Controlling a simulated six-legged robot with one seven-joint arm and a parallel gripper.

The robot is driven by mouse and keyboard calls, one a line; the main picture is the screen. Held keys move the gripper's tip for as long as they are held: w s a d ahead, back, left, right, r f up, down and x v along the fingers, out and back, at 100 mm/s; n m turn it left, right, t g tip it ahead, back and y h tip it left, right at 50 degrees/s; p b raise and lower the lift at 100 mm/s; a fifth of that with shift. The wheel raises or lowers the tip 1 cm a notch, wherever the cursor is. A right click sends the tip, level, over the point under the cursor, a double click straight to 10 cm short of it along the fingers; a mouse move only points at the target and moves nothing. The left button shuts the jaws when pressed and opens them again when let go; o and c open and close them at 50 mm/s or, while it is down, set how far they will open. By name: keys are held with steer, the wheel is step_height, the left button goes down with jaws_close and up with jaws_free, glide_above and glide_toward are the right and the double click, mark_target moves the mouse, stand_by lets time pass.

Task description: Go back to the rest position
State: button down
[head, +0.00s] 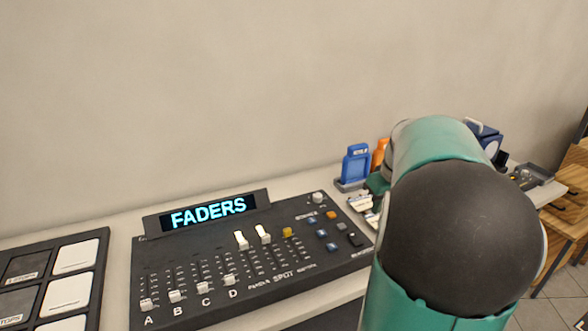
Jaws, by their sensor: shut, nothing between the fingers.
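My green and black arm fills the right side of the head view, in front of the table's right part. My gripper does not show; the arm's own bulk may hide it. A black fader console (290,283) lies on the table to the left of the arm. Its tilted screen (208,213) reads "FADERS". The faders marked A, B, C and D have white caps near the front edge, and two larger white caps stand farther back.
A black panel with white pads (69,294) lies at the left. A blue holder (355,165) and an orange item (379,153) stand behind the console, close to my arm. A grey tray (535,176) sits at the right. A plain wall (240,80) rises behind the table.

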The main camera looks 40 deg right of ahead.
steer(key=w+a+r+n, duration=0.1)
steer(key=a+r, duration=0.1)
steer(key=a, duration=1)
steer(key=w+a+r, duration=0.2)
steer(key=a, duration=1)
steer(key=s+a+f+t, duration=0.1)
steer(key=s+a, duration=0.3)
steer(key=a, duration=0.4)
steer(key=s+a+f+n+t, duration=0.1)
steer(key=s+a, duration=0.3)
steer(key=a, duration=0.4)
steer(key=shift+f+t+y, duration=0.3)
steer(key=shift+f, duration=0.1)
steer(key=shift+s, duration=0.1)
